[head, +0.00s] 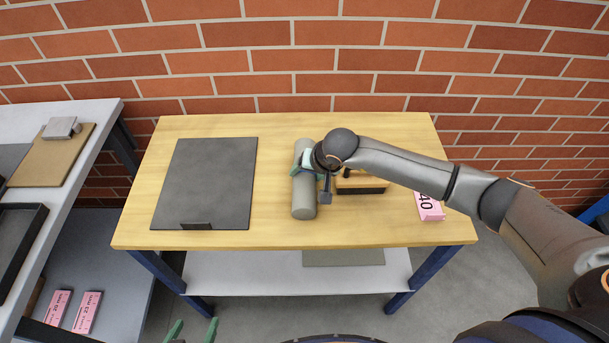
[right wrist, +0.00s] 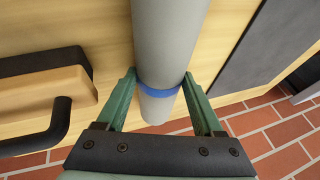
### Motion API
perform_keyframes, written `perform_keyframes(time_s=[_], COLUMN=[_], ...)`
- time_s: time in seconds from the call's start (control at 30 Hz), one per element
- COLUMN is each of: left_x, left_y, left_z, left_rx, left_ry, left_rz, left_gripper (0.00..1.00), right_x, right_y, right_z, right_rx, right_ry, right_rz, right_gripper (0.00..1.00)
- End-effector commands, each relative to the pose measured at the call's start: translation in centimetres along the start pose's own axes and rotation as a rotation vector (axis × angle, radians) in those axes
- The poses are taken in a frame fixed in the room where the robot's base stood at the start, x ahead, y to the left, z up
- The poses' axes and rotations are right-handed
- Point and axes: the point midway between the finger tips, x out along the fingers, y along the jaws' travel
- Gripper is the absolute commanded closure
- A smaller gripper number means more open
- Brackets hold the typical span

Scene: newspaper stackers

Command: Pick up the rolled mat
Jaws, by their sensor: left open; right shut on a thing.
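The rolled mat (head: 303,208) is a grey cylinder lying lengthwise on the wooden table (head: 275,235), just right of a flat dark grey mat. My right gripper (head: 304,172) is over the roll's middle, shut on it. In the right wrist view its green fingers stand on both sides of the rolled mat (right wrist: 168,35), close to a blue band (right wrist: 160,90) around it. I cannot tell whether the roll is off the table. My left gripper (head: 194,328) is open and empty at the bottom edge, in front of the table.
The flat dark mat (head: 205,180) has a small dark clip at its front edge. A wooden block with a black handle (head: 360,184) sits right of the roll, partly behind my arm. A pink packet (head: 429,207) is farther right. A shelf unit (head: 85,122) stands left; a brick wall is behind.

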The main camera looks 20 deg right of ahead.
Motion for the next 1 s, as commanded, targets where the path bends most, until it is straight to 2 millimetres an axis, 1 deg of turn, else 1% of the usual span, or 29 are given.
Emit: perform_keyframes(time_s=[0.03, 0.07, 0.4, 0.83, 1.0], left_x=[0.00, 0.00, 0.00, 0.02, 0.24], left_y=[0.00, 0.00, 0.00, 0.00, -0.02], left_z=[0.00, 0.01, 0.01, 0.04, 0.28], left_rx=[0.000, 0.000, 0.000, 0.000, 0.000], left_ry=[0.000, 0.000, 0.000, 0.000, 0.000], left_rz=[0.000, 0.000, 0.000, 0.000, 0.000], left_gripper=[0.13, 0.13, 0.13, 0.13, 0.13], right_x=[0.00, 0.00, -0.01, -0.15, -0.84], right_y=[0.04, 0.04, 0.06, -0.07, -0.34], right_z=[-0.02, -0.02, -0.02, -0.19, -0.53], right_rx=[0.000, 0.000, 0.001, 0.001, -0.001], right_ry=[0.000, 0.000, 0.000, 0.003, 0.005], right_rz=[0.001, 0.001, 0.002, -0.002, -0.002], right_gripper=[0.58, 0.62, 1.00, 1.00, 1.00])
